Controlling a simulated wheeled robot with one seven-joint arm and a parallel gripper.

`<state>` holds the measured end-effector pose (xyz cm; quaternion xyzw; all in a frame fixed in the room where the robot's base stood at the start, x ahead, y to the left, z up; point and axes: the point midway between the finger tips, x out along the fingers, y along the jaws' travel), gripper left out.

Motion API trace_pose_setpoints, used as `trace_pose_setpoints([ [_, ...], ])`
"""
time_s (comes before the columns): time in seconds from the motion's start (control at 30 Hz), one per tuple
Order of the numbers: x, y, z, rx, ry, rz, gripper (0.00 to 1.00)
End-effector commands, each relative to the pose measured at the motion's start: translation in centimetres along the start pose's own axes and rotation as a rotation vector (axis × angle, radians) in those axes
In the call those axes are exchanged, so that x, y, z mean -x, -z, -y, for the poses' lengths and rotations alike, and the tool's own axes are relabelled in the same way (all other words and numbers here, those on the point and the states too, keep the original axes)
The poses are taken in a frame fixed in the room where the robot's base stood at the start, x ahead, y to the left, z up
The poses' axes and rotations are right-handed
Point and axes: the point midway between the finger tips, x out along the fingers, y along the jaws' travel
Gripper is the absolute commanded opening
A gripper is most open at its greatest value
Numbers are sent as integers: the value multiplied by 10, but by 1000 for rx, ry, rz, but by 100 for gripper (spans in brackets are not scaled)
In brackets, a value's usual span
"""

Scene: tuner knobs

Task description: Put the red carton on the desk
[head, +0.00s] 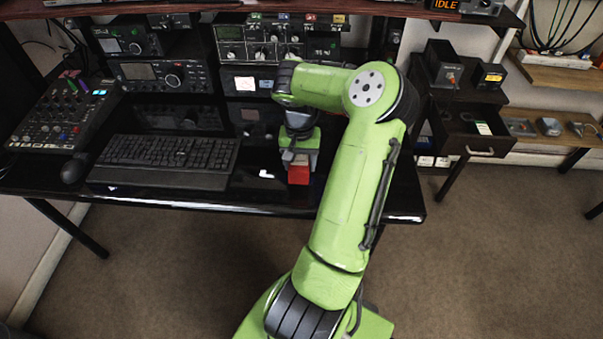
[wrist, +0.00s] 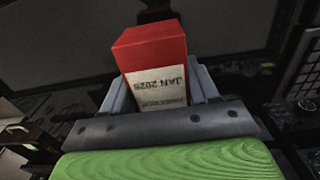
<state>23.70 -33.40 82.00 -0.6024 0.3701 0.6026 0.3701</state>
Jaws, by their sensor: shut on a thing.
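The red carton (head: 299,174) is at my gripper (head: 300,160), over the black desk (head: 262,201) near its front edge. In the wrist view the red carton (wrist: 150,50) carries a white label reading "JAN 2025", seen upside down. It sits between the grey fingers of my gripper (wrist: 160,90), which are shut on it. In the head view my gripper points down. I cannot tell whether the carton's underside touches the desk top or is a little above it.
A black keyboard (head: 165,160) and mouse (head: 73,171) lie left on the desk, beside a mixer (head: 62,115). Radio units (head: 162,75) stand at the back. A small white item (head: 266,174) lies just left of the carton. An open drawer (head: 480,135) is at right.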

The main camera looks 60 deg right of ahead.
Motion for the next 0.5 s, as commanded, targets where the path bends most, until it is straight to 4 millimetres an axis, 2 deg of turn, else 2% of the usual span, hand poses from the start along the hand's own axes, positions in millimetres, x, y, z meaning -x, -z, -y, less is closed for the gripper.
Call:
trace_pose_setpoints([
  [0.17, -33, -1, 1, 1, 3, 3, 25],
  [0.5, -36, 0, 0, 1, 0, 0, 25],
])
